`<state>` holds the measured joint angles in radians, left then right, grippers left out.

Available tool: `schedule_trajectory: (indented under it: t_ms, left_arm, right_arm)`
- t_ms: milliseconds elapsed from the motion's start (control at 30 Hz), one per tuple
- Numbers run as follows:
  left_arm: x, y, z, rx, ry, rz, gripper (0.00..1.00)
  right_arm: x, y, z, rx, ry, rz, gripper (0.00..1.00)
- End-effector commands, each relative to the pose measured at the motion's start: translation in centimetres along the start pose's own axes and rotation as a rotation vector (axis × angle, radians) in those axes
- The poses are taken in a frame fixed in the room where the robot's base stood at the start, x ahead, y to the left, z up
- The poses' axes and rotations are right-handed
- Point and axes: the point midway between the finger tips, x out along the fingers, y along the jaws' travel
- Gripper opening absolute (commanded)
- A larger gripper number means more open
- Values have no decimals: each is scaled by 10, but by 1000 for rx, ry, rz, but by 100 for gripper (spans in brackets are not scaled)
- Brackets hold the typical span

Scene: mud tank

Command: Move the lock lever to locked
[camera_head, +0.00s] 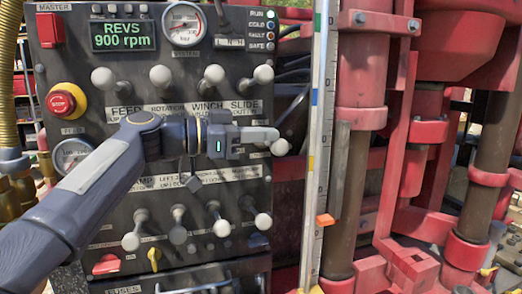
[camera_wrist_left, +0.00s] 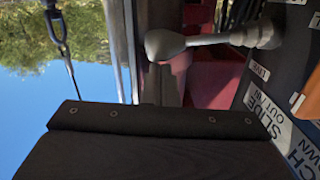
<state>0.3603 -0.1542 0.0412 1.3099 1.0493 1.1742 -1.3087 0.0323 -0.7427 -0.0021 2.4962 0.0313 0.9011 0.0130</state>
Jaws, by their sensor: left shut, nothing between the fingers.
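The control panel (camera_head: 90,85) fills the left of the head view. A lever with a pale round knob (camera_head: 280,147) sticks out at its right edge, just beyond the fingertips of my left gripper (camera_head: 262,136). I take this as the lock lever; its own label is not readable in the head view. My left gripper is shut and empty, in front of the panel; whether it touches the knob is unclear. In the left wrist view a pale-knobbed lever (camera_wrist_left: 200,42) stands out from the panel near a LIVE label (camera_wrist_left: 257,72). My right gripper is not in view.
Pale-knobbed levers stand in rows above and below my left arm, including the SLIDE lever (camera_head: 257,78). A red stop button (camera_head: 62,103) is at the left. A measuring strip (camera_head: 318,150) and red rig columns (camera_head: 362,70) stand right of the panel.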

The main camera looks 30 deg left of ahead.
Motion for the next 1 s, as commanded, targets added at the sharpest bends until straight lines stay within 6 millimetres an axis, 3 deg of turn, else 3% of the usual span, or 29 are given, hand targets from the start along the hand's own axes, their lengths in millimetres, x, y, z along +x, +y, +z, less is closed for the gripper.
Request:
schedule_trajectory:
  t_ms: [33,400,700,1000]
  left_arm:
    - [2,4,20,41,1,1,0]
    - [3,12,48,335,1,-16,0]
    - [4,12,60,488,0,-25,0]
    - [4,12,62,539,0,-28,0]
  right_arm:
    - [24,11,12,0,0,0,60]
    - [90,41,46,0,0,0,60]
    - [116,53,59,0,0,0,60]
    - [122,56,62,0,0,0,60]
